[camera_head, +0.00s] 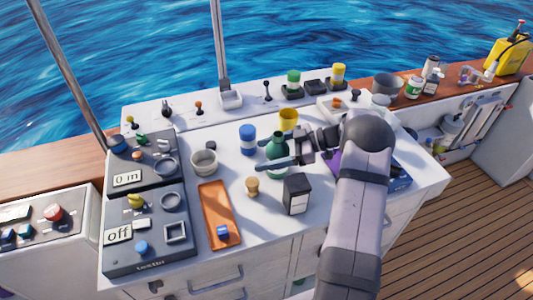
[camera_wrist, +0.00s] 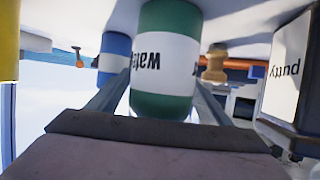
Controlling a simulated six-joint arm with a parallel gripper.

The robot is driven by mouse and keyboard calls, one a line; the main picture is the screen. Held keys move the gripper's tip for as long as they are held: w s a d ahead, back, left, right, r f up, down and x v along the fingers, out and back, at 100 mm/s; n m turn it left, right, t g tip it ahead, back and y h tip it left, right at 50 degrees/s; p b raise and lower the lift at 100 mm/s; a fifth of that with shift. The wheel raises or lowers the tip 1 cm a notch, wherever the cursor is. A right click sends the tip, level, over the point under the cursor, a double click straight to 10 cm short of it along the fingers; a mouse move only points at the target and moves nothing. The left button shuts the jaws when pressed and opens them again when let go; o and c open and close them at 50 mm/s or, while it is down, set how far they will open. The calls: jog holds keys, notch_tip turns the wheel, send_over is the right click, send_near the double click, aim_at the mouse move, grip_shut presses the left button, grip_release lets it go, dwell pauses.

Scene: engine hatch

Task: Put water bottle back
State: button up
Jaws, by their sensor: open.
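The water bottle (camera_head: 277,157) is green and stands upright on the white worktop. In the wrist view it shows upside down, with a white label reading "water" (camera_wrist: 165,62). My gripper (camera_head: 262,154) reaches in from the right at bottle height, its two fingers open on either side of the bottle. In the wrist view the bottle sits between the fingers, close in front of the palm. Whether the fingers touch it I cannot tell.
Close by are a blue container (camera_head: 247,140), a yellow cup (camera_head: 288,119), a wooden piece (camera_head: 252,187) and a dark putty box (camera_head: 297,195). An orange tray (camera_head: 217,222) and a grey bowl (camera_head: 204,162) lie left. Green (camera_head: 293,82) and yellow (camera_head: 338,75) containers stand at the back.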

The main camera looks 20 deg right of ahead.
aim_at(288, 147)
jog(key=b+v, duration=0.3)
jog(key=v, duration=0.9)
jog(key=shift+r, duration=0.1)
